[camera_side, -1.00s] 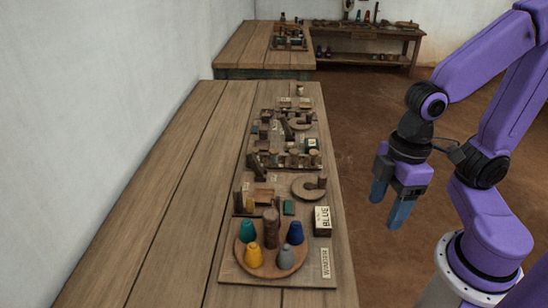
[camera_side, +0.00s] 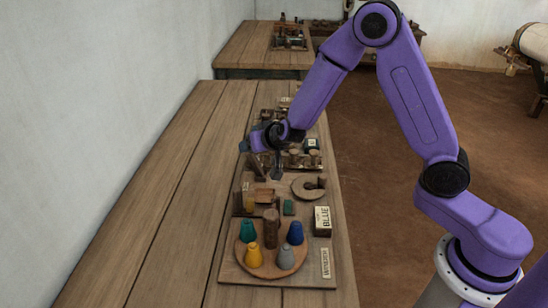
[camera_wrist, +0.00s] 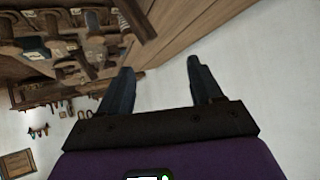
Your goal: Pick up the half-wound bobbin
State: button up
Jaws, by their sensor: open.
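My gripper (camera_side: 260,161) is over the middle of the long wooden table, near the row of small wooden pieces. In the wrist view its two dark fingers (camera_wrist: 160,70) stand apart with nothing between them. I cannot tell which piece is the half-wound bobbin. Small wooden spool-like pieces (camera_side: 315,157) stand on a rack just right of my gripper. My gripper and arm hide part of the pieces there. At the front, a round wooden tray (camera_side: 266,272) holds teal, yellow (camera_side: 254,256), grey and blue (camera_side: 295,234) cones around a brown wooden post (camera_side: 271,228).
A box marked BLUE (camera_side: 322,220), a small green block (camera_side: 289,208) and a round notched wooden piece (camera_side: 308,187) lie behind the tray. The table's left half (camera_side: 165,200) is bare. A white wall (camera_side: 90,120) runs along the left. A second table (camera_side: 240,48) stands behind.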

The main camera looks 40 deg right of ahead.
jog(key=w+d+f+m+h, duration=0.25)
jog(key=d+h, duration=0.25)
jog(key=d, duration=0.4)
send_near(274, 158)
jog(key=shift+w+d+f+m, duration=0.1)
jog(key=shift+w+d+m, duration=0.15)
jog(key=shift+w+d, duration=0.45)
jog(key=shift+w+d+f+m, duration=0.15)
jog(key=shift+w+d, duration=0.25)
jog(key=shift+w, duration=0.5)
jog(key=shift+x, duration=2.35)
jog(key=shift+w+r, duration=0.1)
jog(key=shift+r, duration=0.1)
jog(key=c, duration=1.1)
